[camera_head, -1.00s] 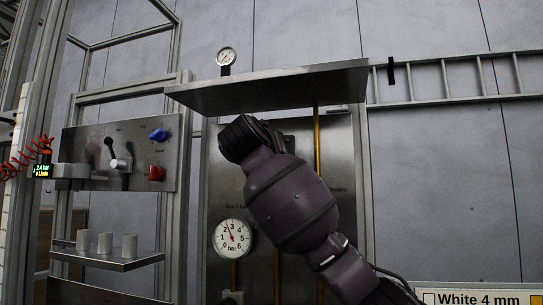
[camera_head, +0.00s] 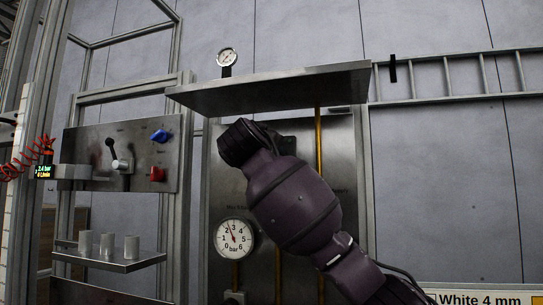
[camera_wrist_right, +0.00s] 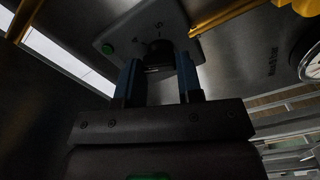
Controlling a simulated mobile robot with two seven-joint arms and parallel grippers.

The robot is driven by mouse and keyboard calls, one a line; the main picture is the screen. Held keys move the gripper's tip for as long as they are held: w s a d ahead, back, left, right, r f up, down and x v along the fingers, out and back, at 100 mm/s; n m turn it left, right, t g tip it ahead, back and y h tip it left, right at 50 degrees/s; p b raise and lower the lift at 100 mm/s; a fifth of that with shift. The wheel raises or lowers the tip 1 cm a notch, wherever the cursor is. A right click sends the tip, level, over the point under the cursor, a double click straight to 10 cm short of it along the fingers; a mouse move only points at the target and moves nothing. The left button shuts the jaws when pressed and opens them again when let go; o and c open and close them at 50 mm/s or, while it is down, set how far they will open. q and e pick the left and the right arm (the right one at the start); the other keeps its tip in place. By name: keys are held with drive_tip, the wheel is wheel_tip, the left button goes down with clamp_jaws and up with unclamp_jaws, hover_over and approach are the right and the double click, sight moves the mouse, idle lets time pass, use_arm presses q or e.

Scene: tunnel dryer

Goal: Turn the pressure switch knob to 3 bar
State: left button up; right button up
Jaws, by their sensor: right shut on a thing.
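The black pressure switch knob (camera_wrist_right: 158,55) sits on a pale grey box (camera_wrist_right: 140,32) with a green button, in the right wrist view. My right gripper (camera_wrist_right: 159,77) has its two blue-grey fingers on either side of the knob, shut on it. The knob's scale is too dark to read. In the head view my right arm covers the knob and the jaws. A round bar gauge (camera_head: 233,237) below shows its needle between 2 and 3. My left gripper is not in view.
A metal shelf (camera_head: 270,90) juts out above my right arm. A yellow pipe (camera_head: 319,150) runs vertically beside it. At the left are a panel with blue (camera_head: 160,136) and red (camera_head: 157,174) knobs and a small shelf (camera_head: 110,262) with grey cylinders.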

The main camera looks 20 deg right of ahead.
drive_tip(key=shift+f+n, duration=0.1)
drive_tip(key=shift+n, duration=1.9)
drive_tip(key=o, duration=0.9)
drive_tip(key=shift+s+a, duration=0.1)
drive_tip(key=shift+b+v, duration=1.15)
drive_tip(key=shift+v, duration=4.2)
